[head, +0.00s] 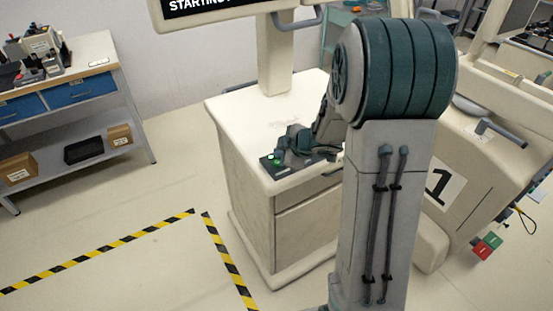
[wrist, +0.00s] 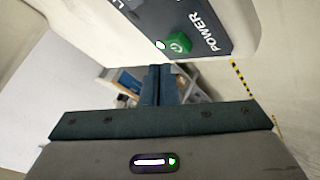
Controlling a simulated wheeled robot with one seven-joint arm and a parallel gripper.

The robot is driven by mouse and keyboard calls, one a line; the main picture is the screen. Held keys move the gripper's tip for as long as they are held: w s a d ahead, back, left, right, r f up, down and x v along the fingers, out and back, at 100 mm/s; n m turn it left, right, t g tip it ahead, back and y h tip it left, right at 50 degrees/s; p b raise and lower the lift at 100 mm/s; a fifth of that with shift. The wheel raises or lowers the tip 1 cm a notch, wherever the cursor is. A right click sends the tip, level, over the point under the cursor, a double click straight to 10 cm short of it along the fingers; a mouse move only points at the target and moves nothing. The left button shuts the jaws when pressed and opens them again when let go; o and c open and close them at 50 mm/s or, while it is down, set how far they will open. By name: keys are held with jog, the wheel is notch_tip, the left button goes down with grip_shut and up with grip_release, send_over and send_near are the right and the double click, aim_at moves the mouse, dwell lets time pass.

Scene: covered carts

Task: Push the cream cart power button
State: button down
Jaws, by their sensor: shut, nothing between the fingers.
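The cream cart (head: 238,120) stands in the middle of the head view. A dark control panel (head: 286,171) lies on its top near the front edge. The green power button (wrist: 179,44) sits on this panel in the wrist view, beside the label POWER, with a small bright light next to it. My gripper (wrist: 160,70) is shut and empty, its fingertips just short of the button in the picture; I cannot tell whether they touch it. In the head view my gripper (head: 285,152) is over the panel, partly hiding it. The cart's screen (head: 220,8) shows the word STARTING.
A second cream machine marked 1 (head: 440,188) stands close at the right, with a grey handle. A workbench (head: 95,52) with blue drawers is at the left. Black-and-yellow floor tape (head: 110,248) crosses the open floor at the left front.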

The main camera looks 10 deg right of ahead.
notch_tip(320, 180, up, 5)
jog(key=p, duration=0.5)
dwell(1.1)
